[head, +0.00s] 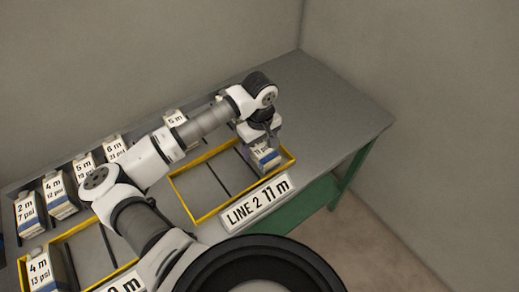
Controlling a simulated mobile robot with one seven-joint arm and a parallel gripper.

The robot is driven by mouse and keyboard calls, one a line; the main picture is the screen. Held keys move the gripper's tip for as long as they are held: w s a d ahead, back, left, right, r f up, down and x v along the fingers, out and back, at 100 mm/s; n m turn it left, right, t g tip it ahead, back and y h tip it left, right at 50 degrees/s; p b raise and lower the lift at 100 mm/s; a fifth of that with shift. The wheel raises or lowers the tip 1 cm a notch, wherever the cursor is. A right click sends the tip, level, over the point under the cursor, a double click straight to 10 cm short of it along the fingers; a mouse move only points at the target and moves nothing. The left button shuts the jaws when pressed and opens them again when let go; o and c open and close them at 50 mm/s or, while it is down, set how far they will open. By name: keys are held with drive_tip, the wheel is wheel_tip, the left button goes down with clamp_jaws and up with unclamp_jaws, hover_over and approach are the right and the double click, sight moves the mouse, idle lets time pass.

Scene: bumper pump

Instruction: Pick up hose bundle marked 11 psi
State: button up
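The Line 2 tray (207,213) has dark dividers and bare floor left of the bundle. Its sign (258,203) stands in front. Several labelled bundles, including 2 m 7 psi (28,214) and 4 m 12 psi (59,196), line the back left. The table's right side (335,115) is clear.

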drive_tip(key=c, duration=1.1)
drive_tip(key=shift+r, duration=0.1)
